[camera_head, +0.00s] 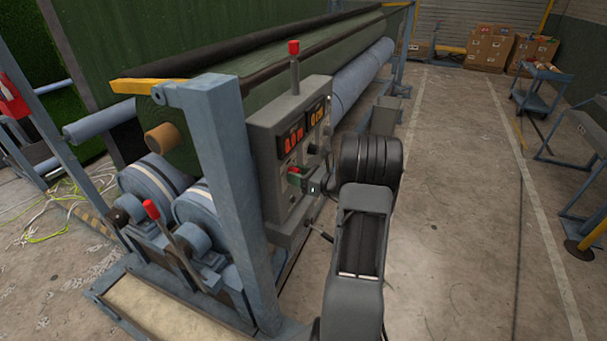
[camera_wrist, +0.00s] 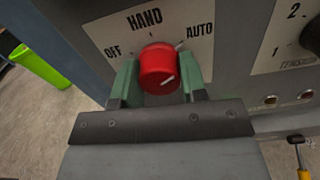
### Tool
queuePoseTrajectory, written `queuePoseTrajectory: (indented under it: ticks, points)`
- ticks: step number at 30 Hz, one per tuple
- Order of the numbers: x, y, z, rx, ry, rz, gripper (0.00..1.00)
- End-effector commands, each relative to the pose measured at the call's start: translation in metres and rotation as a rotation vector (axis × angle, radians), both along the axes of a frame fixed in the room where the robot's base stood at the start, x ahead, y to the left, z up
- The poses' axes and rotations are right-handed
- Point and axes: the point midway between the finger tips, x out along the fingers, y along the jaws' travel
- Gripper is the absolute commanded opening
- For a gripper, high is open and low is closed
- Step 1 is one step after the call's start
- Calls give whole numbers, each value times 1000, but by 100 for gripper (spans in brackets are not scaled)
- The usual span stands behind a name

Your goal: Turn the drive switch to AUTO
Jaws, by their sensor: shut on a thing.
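The drive switch is a round red knob (camera_wrist: 160,66) on a pale label plate (camera_wrist: 95,22) marked OFF at left, HAND at top and AUTO at right. A short white line on the knob's face slants up to the right, toward the AUTO side. My gripper (camera_wrist: 160,82) is shut on the knob, with one green finger on its left and one on its right. In the head view my gripper (camera_head: 301,181) is at the front of the grey control box (camera_head: 262,137); the knob is mostly hidden there.
Right of the switch is another dial plate (camera_wrist: 285,40) with a black knob. Below it are small indicators and a yellow-black lever. The box carries lit red and orange displays and a red-topped beacon (camera_head: 294,48).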

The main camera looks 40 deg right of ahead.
Motion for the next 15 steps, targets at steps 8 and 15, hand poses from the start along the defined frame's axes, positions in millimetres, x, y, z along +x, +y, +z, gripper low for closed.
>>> queuePoseTrajectory:
  ticks: [8, 15]
  points:
    - [-1, 1, -1, 1, 3, 1, 58]
    - [2, -2, -2, 3, 4, 0, 65]
